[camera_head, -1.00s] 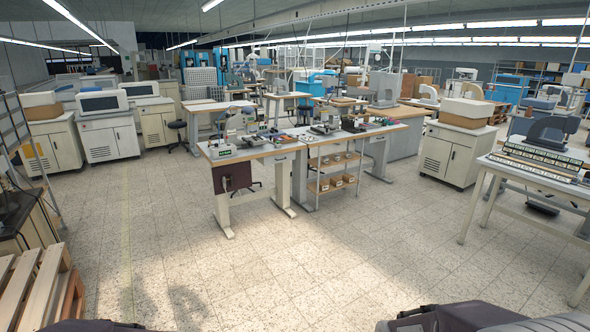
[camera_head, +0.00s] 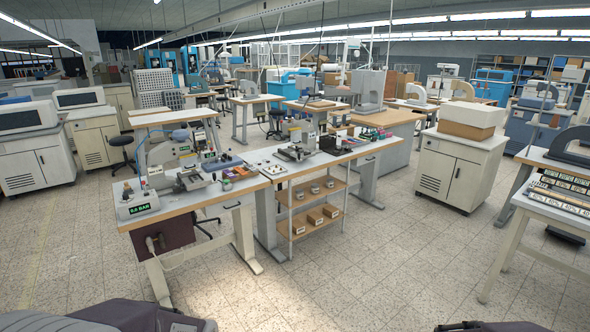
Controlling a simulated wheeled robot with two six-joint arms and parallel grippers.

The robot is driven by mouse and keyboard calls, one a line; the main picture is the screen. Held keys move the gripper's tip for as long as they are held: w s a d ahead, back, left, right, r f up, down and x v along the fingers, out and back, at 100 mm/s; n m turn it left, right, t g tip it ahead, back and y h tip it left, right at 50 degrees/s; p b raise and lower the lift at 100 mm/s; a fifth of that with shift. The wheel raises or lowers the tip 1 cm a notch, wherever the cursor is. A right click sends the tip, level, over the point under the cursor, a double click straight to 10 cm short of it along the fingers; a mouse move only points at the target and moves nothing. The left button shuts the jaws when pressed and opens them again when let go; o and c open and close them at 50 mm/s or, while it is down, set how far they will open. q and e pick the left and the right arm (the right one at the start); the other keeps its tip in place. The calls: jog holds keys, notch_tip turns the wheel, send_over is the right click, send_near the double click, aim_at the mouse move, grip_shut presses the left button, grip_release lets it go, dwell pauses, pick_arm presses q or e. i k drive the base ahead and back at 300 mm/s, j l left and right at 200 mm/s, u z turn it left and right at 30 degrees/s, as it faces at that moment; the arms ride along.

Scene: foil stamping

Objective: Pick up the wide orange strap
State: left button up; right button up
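I cannot make out a wide orange strap in this view. Small coloured items (camera_head: 375,133) lie at the back right of the long workbench (camera_head: 262,179), too small to tell apart. Other small items with red and orange tones (camera_head: 238,172) lie near the bench's middle. Only dark parts of my arms show at the bottom edge; neither gripper's fingers are in view.
The bench carries a stamping machine (camera_head: 185,175) and a box reading 5.0 BAR (camera_head: 138,204). A shelf (camera_head: 315,208) with cartons stands beneath. A white cabinet (camera_head: 457,165) and a side table (camera_head: 545,210) stand right. The floor (camera_head: 350,270) before the bench is clear.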

aim_at(242, 171)
jog(key=i+l+u, duration=0.45)
jog(key=i, duration=0.25)
jog(key=i+l+u, duration=0.4)
jog(key=i, duration=0.25)
jog(key=l, duration=0.1)
